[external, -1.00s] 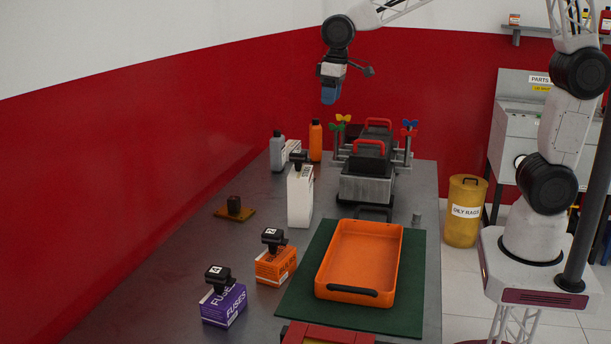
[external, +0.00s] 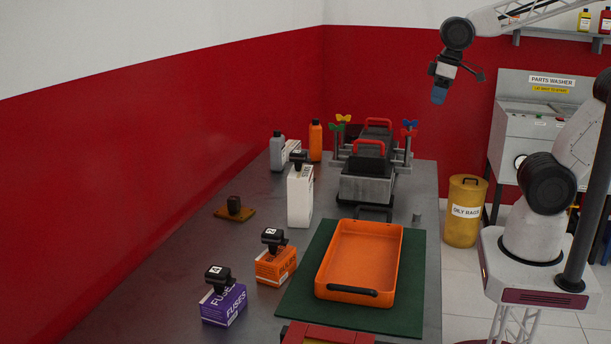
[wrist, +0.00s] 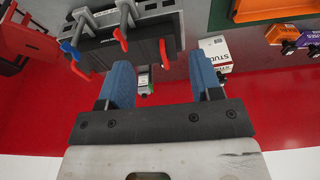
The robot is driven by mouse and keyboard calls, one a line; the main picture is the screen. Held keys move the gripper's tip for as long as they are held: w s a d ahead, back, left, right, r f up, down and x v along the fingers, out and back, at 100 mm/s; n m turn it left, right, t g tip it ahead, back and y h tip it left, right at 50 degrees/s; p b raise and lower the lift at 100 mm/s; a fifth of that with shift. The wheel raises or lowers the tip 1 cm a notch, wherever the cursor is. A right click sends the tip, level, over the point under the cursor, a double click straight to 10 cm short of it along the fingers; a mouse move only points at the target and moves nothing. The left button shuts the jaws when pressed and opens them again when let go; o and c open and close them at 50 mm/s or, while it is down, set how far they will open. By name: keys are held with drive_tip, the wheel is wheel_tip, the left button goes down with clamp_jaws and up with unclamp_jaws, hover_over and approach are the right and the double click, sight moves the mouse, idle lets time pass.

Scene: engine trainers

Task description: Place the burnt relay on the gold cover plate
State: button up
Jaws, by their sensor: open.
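A gold cover plate (external: 222,213) lies on the left side of the bench. My gripper (external: 439,96) is high above the bench's far right side, far from the plate. In the wrist view my gripper (wrist: 162,78) has its blue fingers apart with nothing held between them.
An orange tray (external: 325,271) rests on a green mat (external: 412,300). A grey engine block with red handles (external: 366,185) stands at the back. The bench around the plate is clear.

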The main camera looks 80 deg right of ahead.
drive_tip(key=s+f, duration=0.2)
drive_tip(key=s, duration=0.3)
drive_tip(key=shift+s+d, duration=0.35)
idle(1.0)
